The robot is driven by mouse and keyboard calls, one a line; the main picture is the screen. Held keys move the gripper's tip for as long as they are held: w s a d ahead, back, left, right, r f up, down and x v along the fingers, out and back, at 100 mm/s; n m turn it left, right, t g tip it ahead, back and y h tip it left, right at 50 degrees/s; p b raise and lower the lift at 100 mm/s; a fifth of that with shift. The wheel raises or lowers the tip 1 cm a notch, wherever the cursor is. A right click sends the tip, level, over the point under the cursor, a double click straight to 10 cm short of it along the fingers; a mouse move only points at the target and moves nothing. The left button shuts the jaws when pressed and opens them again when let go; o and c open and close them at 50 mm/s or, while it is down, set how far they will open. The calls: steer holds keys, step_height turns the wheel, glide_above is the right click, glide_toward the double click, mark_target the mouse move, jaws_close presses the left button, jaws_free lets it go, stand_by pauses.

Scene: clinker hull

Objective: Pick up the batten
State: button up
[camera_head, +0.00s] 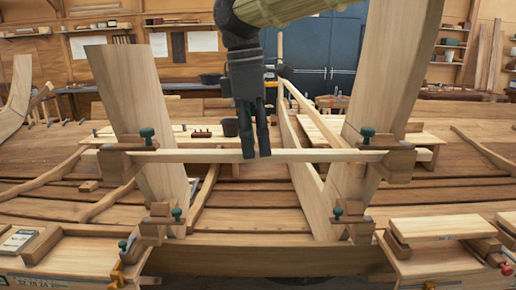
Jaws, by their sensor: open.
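The batten (318,155) is a long pale wooden strip. It runs level across the picture between two upright timbers, with a clamp block near each end. My gripper (257,150) points down from above at about the middle of the batten. Its dark fingers overlap the strip and hide a short piece of it. The fingers are open. I cannot tell whether they straddle the batten, touch it, or hang in front of it.
Green-knobbed clamps stand at the left (147,138) and right (367,135) ends. The left upright (135,95) and right upright (393,60) rise on either side. Low benches with blocks flank the front.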

steer(key=shift+w+d+f, duration=0.1)
steer(key=shift+f, duration=0.7)
steer(key=shift+s, duration=0.2)
jaws_close()
steer(key=shift+w+r, duration=0.1)
